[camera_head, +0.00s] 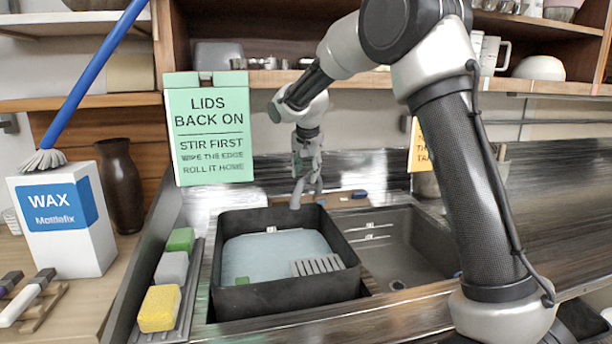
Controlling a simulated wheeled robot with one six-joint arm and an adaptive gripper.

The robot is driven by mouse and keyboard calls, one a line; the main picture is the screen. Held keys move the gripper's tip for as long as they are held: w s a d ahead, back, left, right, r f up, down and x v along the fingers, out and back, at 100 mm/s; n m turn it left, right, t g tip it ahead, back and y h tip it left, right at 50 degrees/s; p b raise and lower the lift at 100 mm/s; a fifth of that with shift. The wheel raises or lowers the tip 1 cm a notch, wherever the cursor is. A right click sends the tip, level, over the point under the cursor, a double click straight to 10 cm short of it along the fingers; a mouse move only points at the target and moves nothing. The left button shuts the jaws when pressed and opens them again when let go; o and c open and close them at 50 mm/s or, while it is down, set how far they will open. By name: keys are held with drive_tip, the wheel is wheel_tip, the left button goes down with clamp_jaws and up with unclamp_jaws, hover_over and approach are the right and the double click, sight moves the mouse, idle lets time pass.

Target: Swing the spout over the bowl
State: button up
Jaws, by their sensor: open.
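My gripper (307,178) hangs pointing down behind the sink, at the back edge of the black tub. Its jaws are open. A grey piece that looks like the spout (297,196) shows just below and beside the fingers, above the tub's back rim; whether they touch it I cannot tell. The rest of the tap is hidden or too small to make out. The black tub (290,297) sits over the left part of the sink, with a pale blue bottom and a grey slatted piece inside. The bare sink bowl (412,255) is open to its right.
A tray with a green, a grey and a yellow sponge (160,308) lies left of the tub. A white wax box (62,240) and a dark vase (121,185) stand farther left. A green sign (209,128) hangs behind. My arm crosses the right side.

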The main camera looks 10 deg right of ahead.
drive_tip(key=shift+x, duration=1.05)
clamp_jaws()
drive_tip(key=shift+s+d, duration=0.1)
drive_tip(key=shift+d, duration=0.05)
drive_tip(key=s+d+n+g+y, duration=0.1)
drive_tip(key=d+n+y, duration=0.3)
drive_tip(key=d+n, duration=0.6)
drive_tip(key=shift+d+n, duration=0.4)
drive_tip(key=shift+d, duration=0.8)
drive_tip(key=shift+s, duration=0.1)
